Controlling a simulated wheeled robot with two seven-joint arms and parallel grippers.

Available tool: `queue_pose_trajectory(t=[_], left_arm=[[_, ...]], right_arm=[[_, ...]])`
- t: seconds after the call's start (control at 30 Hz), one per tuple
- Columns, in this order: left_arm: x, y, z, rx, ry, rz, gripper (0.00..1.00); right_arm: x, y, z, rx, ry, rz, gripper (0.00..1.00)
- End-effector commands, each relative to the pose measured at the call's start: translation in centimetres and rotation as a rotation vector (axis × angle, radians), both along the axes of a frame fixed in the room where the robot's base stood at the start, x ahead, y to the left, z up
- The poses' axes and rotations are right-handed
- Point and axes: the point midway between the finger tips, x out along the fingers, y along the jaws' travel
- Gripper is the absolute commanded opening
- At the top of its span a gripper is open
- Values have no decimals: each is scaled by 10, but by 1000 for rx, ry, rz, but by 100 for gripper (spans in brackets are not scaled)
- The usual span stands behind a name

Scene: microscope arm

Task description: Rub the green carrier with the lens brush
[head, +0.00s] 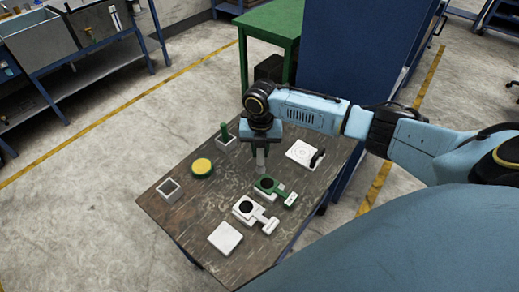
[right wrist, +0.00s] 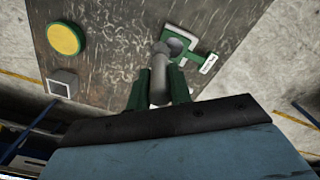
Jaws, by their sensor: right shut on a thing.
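My right gripper (head: 261,146) points down over the table and is shut on a grey, rod-like tool, which I take to be the lens brush (head: 261,161). In the right wrist view the grey brush (right wrist: 159,80) stands between the two green fingers (right wrist: 158,92). The green carrier (head: 283,194), with a dark round spot and a white label, lies flat just in front of the brush's lower end. It also shows in the right wrist view (right wrist: 205,57), partly hidden by the brush tip. I cannot tell whether the tip touches it. My left gripper is out of view.
On the wooden table (head: 215,203) lie a white carrier (head: 262,217), a white square block (head: 225,238), a yellow disc (head: 202,167) and a small open box (head: 170,190). A green object stands in a holder (head: 226,142) behind. A white plate (head: 301,152) with a black part is right.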

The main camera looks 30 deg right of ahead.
Motion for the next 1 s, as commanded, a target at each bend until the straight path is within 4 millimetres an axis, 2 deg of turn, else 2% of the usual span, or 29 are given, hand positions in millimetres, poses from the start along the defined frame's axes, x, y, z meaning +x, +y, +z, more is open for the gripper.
queue_pose_trajectory(t=[0.07, 0.37, 1.0], left_arm=[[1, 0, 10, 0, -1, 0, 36], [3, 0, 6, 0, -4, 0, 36], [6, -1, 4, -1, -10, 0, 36]], right_arm=[[0, -1, 11, -1, -1, -2, 0], [1, 2, 30, 0, 0, 4, 0], [1, 3, 31, 1, -1, -13, 0]])
